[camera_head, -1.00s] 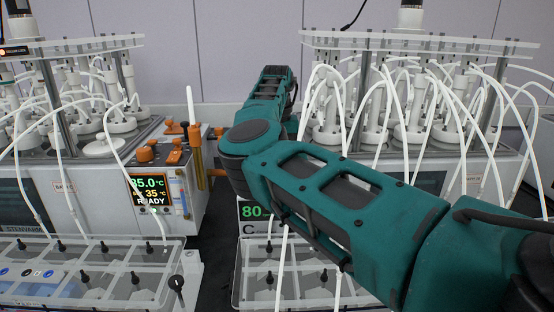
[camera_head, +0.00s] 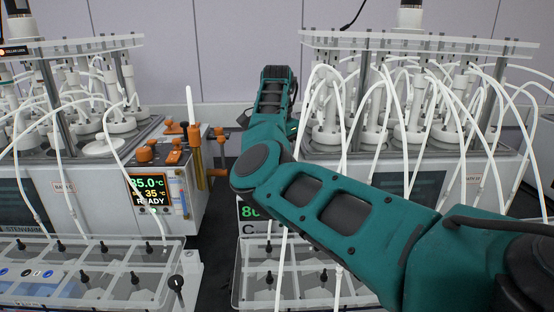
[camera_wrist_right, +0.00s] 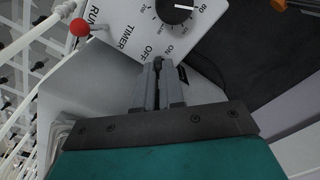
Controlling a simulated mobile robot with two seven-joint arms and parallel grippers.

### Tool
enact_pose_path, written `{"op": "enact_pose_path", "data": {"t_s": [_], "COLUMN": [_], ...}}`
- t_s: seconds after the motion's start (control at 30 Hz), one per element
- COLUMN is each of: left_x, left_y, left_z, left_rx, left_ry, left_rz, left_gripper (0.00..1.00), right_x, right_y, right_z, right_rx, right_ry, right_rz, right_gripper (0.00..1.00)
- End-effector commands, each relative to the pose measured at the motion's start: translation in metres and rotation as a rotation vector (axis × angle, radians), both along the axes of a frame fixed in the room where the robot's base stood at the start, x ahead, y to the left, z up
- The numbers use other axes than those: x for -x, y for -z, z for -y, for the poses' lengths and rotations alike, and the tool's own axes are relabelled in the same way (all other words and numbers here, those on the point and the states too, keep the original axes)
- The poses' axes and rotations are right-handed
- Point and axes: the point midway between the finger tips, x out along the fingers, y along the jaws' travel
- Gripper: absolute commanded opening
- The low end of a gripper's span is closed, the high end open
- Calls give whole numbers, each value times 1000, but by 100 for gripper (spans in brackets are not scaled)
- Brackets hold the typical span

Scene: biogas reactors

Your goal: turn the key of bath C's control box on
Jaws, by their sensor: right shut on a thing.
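The control box (camera_wrist_right: 135,35) shows in the right wrist view as a pale panel marked RUN, TIMER, OFF and ON, with a black dial and a red knob (camera_wrist_right: 80,27). My right gripper (camera_wrist_right: 158,70) is at the panel beside the OFF and ON marks, its fingers close together and shut on the key. The key is almost wholly hidden between the fingertips, so its angle cannot be told. My left gripper is not in view.
Bath A (camera_head: 75,195) stands at the left with an orange-trimmed display reading 35.0 °C and READY. Another bath (camera_head: 485,185) with many white tubes stands at the right, close to my arm. Clear trays (camera_head: 85,240) stand in front. A dark gap separates the baths.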

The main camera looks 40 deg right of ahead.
Motion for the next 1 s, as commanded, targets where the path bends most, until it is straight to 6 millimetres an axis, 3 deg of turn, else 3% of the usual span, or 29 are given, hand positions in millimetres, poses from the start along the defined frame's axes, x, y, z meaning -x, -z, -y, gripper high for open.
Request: {"op": "enact_pose_path", "data": {"t_s": [0.6, 1.0], "left_x": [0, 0], "left_y": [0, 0], "left_z": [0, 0], "left_rx": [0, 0], "left_ry": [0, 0], "left_rz": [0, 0], "left_gripper": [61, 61], "right_x": [1, 1], "right_y": [0, -1], "right_z": [0, 0], "right_rx": [0, 0], "right_ry": [562, 770], "right_rz": [1, 2], "right_gripper": [0, 0]}}
